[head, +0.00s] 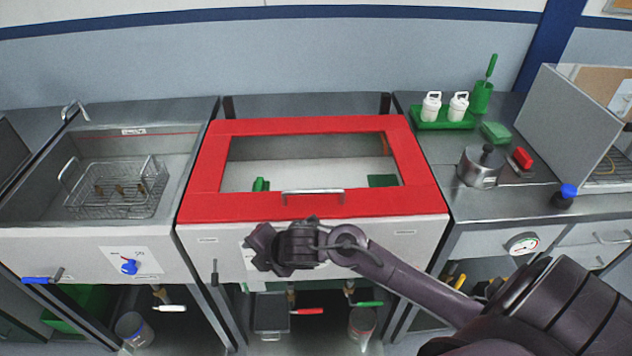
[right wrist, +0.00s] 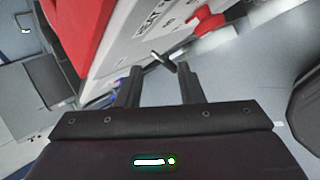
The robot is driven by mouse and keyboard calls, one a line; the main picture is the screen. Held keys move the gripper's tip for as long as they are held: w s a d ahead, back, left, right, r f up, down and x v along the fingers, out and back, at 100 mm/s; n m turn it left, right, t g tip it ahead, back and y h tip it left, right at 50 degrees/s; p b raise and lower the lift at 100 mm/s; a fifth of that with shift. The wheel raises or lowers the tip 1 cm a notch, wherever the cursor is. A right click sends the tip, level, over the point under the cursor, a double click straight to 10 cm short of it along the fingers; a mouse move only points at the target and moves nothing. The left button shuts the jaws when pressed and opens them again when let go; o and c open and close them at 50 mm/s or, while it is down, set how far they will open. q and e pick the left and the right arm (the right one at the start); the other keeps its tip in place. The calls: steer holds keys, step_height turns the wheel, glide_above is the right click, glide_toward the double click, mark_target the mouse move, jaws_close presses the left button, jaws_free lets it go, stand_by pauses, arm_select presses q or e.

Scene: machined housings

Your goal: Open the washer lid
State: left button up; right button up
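The washer lid (head: 212,207) is a red frame with a clear window, lying down flat over the pale washer. A metal bar handle (head: 313,192) runs along its front edge. My right gripper (head: 256,250) is in front of the washer's front panel, below the lid's front edge and lower left of the handle. Its two fingers (right wrist: 160,85) stand apart in the right wrist view, with no lid handle between them. A red edge, probably the lid (right wrist: 75,25), shows at upper left there. My left gripper is not in view.
A sink with a wire basket (head: 118,190) is at left. The right counter holds a green tray (head: 428,122) with white bottles and a metal pot (head: 480,168). A dark lever (head: 214,272) and a red-handled valve (head: 307,311) are at the washer's front and below.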

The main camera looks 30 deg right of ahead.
step_height(320, 180, up, 5)
steer(key=w+d+n+y, duration=0.1)
steer(key=w+n, duration=0.2)
steer(key=n, duration=0.5)
steer(key=n+g+h, duration=0.1)
steer(key=n+g, duration=0.3)
steer(key=n, duration=1.4)
glide_toward(313, 190)
steer(key=p+x, duration=0.2)
steer(key=x, duration=0.6)
jaws_close()
